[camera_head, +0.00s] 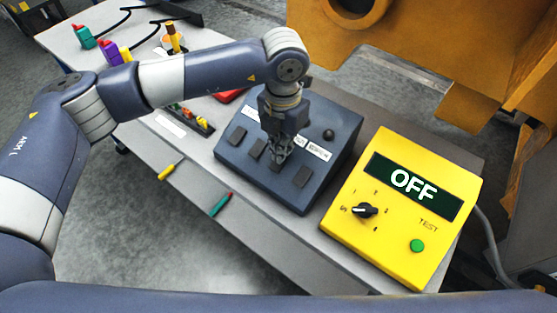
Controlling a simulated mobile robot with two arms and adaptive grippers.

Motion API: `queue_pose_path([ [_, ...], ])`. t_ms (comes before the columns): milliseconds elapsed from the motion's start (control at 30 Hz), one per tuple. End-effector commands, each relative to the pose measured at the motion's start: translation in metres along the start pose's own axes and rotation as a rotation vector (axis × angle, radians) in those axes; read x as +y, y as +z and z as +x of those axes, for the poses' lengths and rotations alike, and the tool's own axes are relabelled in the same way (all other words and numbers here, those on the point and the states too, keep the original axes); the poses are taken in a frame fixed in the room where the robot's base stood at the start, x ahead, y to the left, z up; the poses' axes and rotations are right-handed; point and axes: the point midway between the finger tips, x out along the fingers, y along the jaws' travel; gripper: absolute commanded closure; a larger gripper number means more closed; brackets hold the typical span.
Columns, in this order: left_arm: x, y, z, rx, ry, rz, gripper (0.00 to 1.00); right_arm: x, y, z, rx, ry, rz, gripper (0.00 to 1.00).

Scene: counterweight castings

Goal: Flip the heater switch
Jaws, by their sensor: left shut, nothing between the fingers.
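The label text is too small to read, so I cannot tell which is the heater switch. My left gripper (278,161) points down over the box, shut and empty, with its fingertips at a rocker in the row. It hides part of that rocker and of the labels; contact cannot be told. My right gripper is not in view.
A yellow tester (390,243) reading OFF stands right of the box on the bench (300,247). Coloured items stand at the far left. A large orange casting (400,30) is behind.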

Motion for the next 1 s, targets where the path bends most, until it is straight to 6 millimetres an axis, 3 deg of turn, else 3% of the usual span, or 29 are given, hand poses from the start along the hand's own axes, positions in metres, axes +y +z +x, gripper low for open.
queue_pose_path([
  [800,0.0,0.001,-0.063,-0.002,0.0,0.001,1.0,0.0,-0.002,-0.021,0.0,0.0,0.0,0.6],
  [1000,0.0,0.0,-0.07,0.0,0.001,0.0,1.0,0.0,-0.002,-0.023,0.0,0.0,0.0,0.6],
])
